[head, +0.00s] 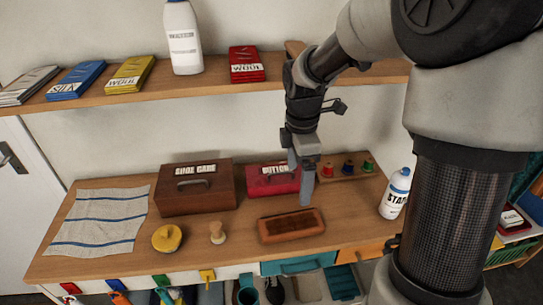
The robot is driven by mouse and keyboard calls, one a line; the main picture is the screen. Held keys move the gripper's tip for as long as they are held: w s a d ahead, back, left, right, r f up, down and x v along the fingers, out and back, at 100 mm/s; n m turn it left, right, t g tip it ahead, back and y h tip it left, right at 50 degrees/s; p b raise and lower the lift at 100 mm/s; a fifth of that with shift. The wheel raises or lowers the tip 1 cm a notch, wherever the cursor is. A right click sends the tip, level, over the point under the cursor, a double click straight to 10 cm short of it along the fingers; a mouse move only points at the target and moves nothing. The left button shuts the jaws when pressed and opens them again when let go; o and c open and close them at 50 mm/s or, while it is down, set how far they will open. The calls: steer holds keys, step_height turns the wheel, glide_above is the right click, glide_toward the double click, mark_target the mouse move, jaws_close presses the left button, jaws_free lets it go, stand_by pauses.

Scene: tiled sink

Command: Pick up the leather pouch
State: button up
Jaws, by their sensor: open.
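I cannot clearly make out a leather pouch. A flat, brown rectangular piece with a dark top (291,225) lies on the wooden counter (100,262), right of centre; I cannot tell whether it is the pouch or a tray or brush. My gripper (301,188) points down above the counter, behind and slightly above this piece in the picture, in front of the red box labelled BUTTON (268,182). Its jaws are open, and I see nothing between them. The gripper and the arm hide part of the red box and the counter behind.
Spools on a rack (348,166) and a white bottle (396,193) stand right. A shelf (210,87) runs above.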

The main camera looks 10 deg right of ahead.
steer(key=f, duration=0.1)
steer(key=b, duration=0.1)
glide_above(291, 223)
steer(key=shift+n, duration=0.3)
steer(key=f, duration=1.2)
steer(key=shift+d, duration=0.4)
steer(key=f, duration=0.2)
steer(key=a+f, duration=0.1)
steer(key=f, duration=0.1)
steer(key=shift+w+d+f, duration=0.1)
steer(key=shift+d+f, duration=0.05)
steer(key=shift+f, duration=0.45)
steer(key=c, duration=1.4)
steer(key=shift+r, duration=0.1)
